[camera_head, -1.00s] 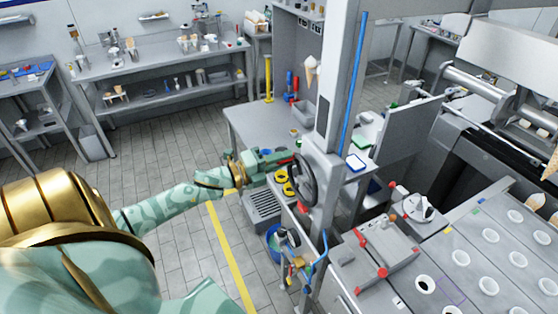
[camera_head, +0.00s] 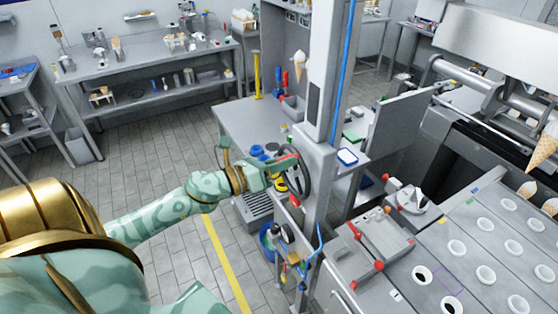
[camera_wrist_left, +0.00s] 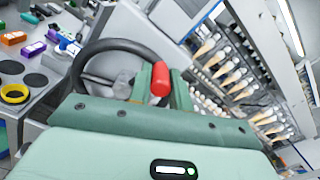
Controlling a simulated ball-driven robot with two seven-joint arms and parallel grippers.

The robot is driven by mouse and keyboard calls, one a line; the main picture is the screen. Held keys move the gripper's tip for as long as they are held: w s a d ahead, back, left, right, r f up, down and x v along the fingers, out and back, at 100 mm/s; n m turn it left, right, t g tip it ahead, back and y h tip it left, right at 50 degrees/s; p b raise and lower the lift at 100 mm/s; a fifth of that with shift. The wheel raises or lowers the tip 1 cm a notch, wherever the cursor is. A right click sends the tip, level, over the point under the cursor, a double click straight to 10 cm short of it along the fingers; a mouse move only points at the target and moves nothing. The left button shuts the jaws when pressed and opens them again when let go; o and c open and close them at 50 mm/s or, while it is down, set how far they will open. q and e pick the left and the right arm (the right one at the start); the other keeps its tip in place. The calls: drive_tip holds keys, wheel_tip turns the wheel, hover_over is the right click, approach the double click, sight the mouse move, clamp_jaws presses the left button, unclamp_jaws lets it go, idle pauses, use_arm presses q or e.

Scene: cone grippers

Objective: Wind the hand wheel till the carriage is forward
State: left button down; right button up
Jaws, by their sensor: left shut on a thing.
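The hand wheel (camera_head: 306,178) is a dark ring on the side of a grey upright post. Its red handle (camera_head: 288,156) is at the upper left of the rim. My left gripper (camera_head: 282,164) is at this handle, its arm reaching in from the left. In the left wrist view the red handle (camera_wrist_left: 160,79) sits between my two green fingers, which are shut on it. The dark wheel rim (camera_wrist_left: 92,52) curves behind and to the left of them. I cannot tell which part is the carriage. My right gripper is not in view.
The post (camera_head: 327,80) rises beside the wheel. A grey workbench (camera_head: 240,120) with small items stands behind my gripper. A machine with red knobs (camera_head: 372,240) and a plate with several round holes (camera_head: 485,275) lie to the right. The tiled floor at left is open.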

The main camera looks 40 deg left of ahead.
use_arm(q)
drive_tip(key=shift+s+d+f+m+b, duration=0.25)
drive_tip(key=shift+d+f+m+b, duration=0.1)
drive_tip(key=shift+d+m, duration=0.35)
drive_tip(key=c, duration=1.3)
unclamp_jaws()
drive_tip(key=shift+a, duration=0.1)
drive_tip(key=b+v, duration=0.5)
drive_tip(key=v, duration=1.1)
drive_tip(key=shift+s, duration=0.2)
